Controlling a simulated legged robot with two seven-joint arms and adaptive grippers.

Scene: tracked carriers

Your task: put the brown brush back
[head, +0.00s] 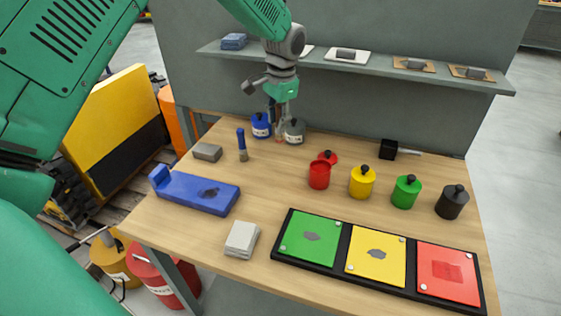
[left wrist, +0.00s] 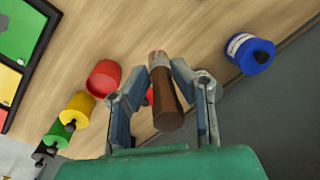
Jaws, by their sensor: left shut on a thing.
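My left gripper (head: 279,112) is at the back of the table, in front of the blue jar and the grey jar. It is shut on the brown brush. In the left wrist view the gripper (left wrist: 170,78) has its fingers on both sides of the brush's brown handle (left wrist: 166,103). The handle's butt end faces the camera and the lighter brush head points away, toward the tabletop. I cannot tell whether its tip touches the table. In the head view the brush is mostly hidden by the gripper. My right gripper is not in view.
A blue jar (head: 260,125) and a grey jar (head: 294,131) stand close to the gripper. A blue-handled brush (head: 241,141) is to the left. An open red jar (head: 319,176), a yellow jar (head: 362,182) and a green jar (head: 406,191) stand to the right. A shelf (head: 385,72) overhangs behind.

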